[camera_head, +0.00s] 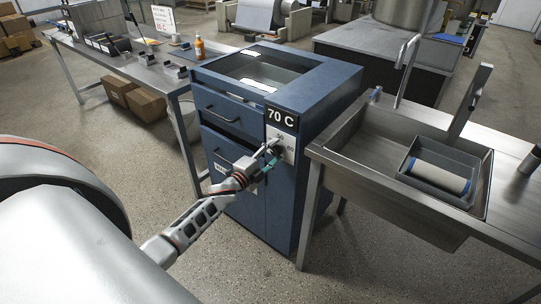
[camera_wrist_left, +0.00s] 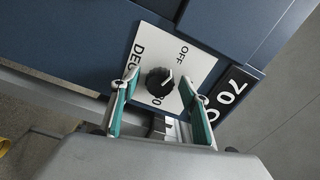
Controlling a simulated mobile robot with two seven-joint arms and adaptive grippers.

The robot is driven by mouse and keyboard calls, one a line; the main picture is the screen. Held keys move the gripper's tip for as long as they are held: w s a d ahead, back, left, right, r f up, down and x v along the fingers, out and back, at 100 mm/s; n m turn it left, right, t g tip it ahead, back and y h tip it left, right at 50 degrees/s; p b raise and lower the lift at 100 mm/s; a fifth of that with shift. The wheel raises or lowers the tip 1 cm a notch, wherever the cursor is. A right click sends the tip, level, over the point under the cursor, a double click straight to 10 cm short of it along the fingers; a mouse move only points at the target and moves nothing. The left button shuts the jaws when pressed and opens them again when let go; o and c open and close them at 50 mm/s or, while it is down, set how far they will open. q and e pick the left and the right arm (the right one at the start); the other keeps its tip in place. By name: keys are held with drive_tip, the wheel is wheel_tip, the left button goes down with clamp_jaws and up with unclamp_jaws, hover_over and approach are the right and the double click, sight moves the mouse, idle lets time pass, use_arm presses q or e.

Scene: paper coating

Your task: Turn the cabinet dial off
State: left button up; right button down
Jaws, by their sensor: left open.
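The blue cabinet (camera_head: 275,205) stands in the middle of the head view, with a "70 C" sign (camera_head: 282,117) on its front corner. Below the sign is a white dial plate (camera_head: 287,150). In the left wrist view, the black round dial (camera_wrist_left: 157,83) sits on the plate, with "OFF" printed to its upper right. A white pointer mark on the dial points up and right, roughly toward "OFF". My left gripper (camera_head: 270,158) is at the plate. Its teal-padded fingers are open on either side of the dial; I cannot tell whether they touch it. My right gripper is not in view.
A steel sink table (camera_head: 340,158) with a grey tray (camera_head: 408,181) holding a roller (camera_head: 440,177) stands close on the right. Floor in front is clear.

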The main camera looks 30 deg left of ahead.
use_arm(q)
drive_tip(key=s+a, duration=0.1)
drive_tip(key=s, duration=1.1)
drive_tip(key=s+d+f+n+g, duration=0.2)
drive_tip(key=s+d+f+n, duration=0.2)
drive_tip(key=s+d, duration=0.3)
drive_tip(key=s+d+f+n+g+h, duration=0.1)
drive_tip(key=s+d+f+n+g, duration=0.1)
drive_tip(key=s+d+f+n, duration=0.2)
drive_tip(key=s+d+f+n+g, duration=0.3)
drive_tip(key=s+d+f, duration=0.3)
drive_tip(key=s+d, duration=0.5)
drive_tip(key=shift+d+f+n+h, duration=0.3)
drive_tip(key=shift+d+n, duration=0.2)
drive_tip(key=shift+d, duration=0.45)
